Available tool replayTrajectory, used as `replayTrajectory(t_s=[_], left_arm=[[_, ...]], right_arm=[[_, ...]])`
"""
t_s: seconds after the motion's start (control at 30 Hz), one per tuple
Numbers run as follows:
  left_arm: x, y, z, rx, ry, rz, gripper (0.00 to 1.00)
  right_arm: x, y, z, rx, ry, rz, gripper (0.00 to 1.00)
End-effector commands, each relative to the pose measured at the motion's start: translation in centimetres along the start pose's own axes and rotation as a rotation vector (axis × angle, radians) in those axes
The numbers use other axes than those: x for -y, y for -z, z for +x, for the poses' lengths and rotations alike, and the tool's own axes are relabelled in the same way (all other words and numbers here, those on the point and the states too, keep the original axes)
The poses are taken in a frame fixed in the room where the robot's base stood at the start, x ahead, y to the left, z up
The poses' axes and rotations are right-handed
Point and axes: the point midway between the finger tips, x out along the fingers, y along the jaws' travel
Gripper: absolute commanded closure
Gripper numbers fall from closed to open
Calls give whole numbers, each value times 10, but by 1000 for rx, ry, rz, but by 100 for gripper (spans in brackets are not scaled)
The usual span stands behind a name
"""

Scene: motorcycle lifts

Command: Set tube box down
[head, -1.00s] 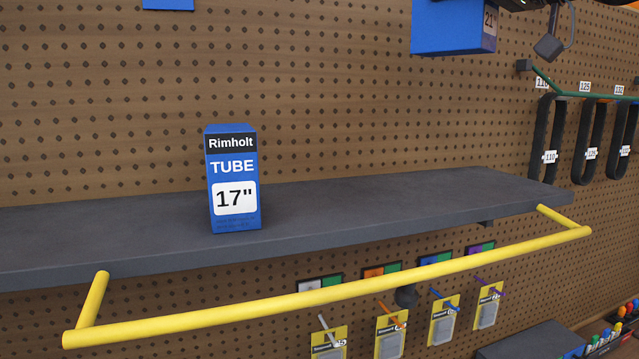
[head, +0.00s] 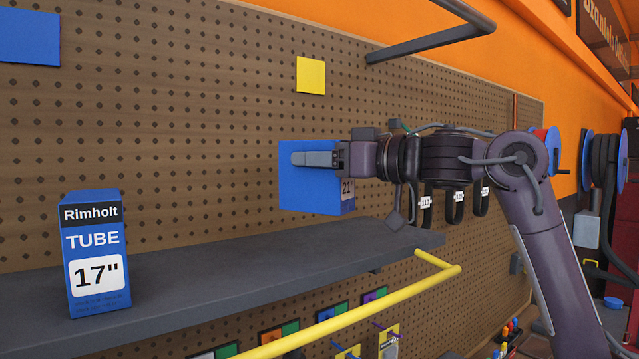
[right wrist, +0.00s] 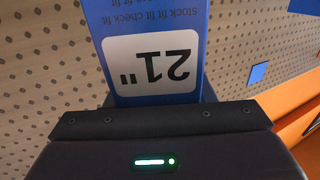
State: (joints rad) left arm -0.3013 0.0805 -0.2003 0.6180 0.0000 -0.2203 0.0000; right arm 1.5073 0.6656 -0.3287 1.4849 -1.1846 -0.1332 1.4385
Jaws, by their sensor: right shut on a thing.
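My right gripper (head: 322,159) is shut on a blue tube box (head: 308,192) marked 21". It holds the box in the air above the right part of the grey shelf (head: 250,265), in front of the pegboard. In the right wrist view the box's label (right wrist: 152,62) shows upside down, close against the gripper. The fingers are hidden there. Another blue box, the Rimholt TUBE 17" box (head: 95,255), stands upright on the shelf at the left. My left gripper is not in view.
A yellow rail (head: 365,308) runs along the shelf's front. The shelf is bare between the 17" box and its right end. A yellow square (head: 311,75) and a blue square (head: 28,37) are on the pegboard. Black loops (head: 455,207) hang behind my right arm.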

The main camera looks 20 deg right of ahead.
Motion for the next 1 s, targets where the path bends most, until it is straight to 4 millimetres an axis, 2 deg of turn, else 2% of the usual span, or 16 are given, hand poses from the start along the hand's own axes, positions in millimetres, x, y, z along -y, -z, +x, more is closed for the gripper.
replayTrajectory(t_s=[0.13,0.4,1.0], left_arm=[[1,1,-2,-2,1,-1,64],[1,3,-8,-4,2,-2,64],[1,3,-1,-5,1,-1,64]], right_arm=[[0,-8,-1,-4,0,0,85],[0,-37,-1,-3,0,0,85],[0,-49,-1,-5,0,-1,85]])
